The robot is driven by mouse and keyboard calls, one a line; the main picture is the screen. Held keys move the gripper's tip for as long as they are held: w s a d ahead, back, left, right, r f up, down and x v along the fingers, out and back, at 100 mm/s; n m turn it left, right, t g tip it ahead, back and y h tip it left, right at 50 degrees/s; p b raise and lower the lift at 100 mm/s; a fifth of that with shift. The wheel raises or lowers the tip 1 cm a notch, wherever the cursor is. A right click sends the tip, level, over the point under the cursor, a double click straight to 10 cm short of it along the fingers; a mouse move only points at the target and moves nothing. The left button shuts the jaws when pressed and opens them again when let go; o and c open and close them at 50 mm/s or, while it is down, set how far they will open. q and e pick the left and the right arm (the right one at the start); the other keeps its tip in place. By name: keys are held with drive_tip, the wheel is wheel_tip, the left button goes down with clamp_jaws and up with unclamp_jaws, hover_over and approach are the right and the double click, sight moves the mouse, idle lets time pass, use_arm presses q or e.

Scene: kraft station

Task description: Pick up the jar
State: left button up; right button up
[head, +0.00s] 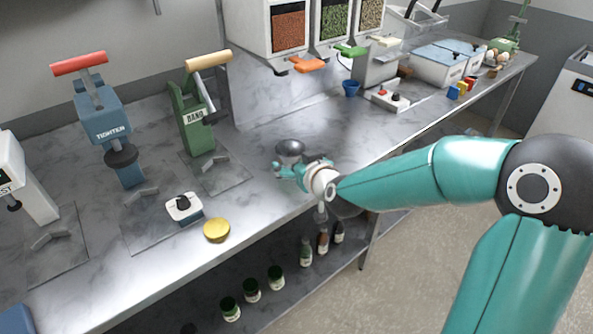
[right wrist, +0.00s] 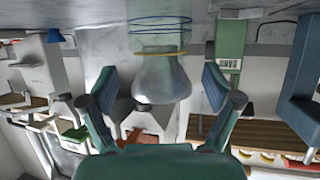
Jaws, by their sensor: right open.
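In the right wrist view, which looks upside down, a clear glass jar (right wrist: 158,28) with blue bands stands ahead of my right gripper (right wrist: 162,88). A grey funnel-like piece (right wrist: 162,80) sits at its mouth, with a yellow ring where they meet. The two fingers are open and show on either side of the funnel; I cannot tell whether they touch anything. In the head view the grey funnel (head: 290,150) shows just behind my right gripper (head: 287,171) near the counter's front, and the jar below it is mostly hidden. My left gripper is not in view.
A yellow lid (head: 217,230) lies at the counter's front edge, beside a white device (head: 184,207). A green press (head: 194,120) and a blue press (head: 112,130) stand to the left. Dispensers (head: 290,30) hang behind. Bottles (head: 306,252) stand on the lower shelf.

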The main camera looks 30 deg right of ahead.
drive_tip(key=p+x, duration=0.1)
drive_tip(key=x, duration=0.3)
drive_tip(key=shift+f, duration=0.25)
drive_tip(key=c, duration=1.3)
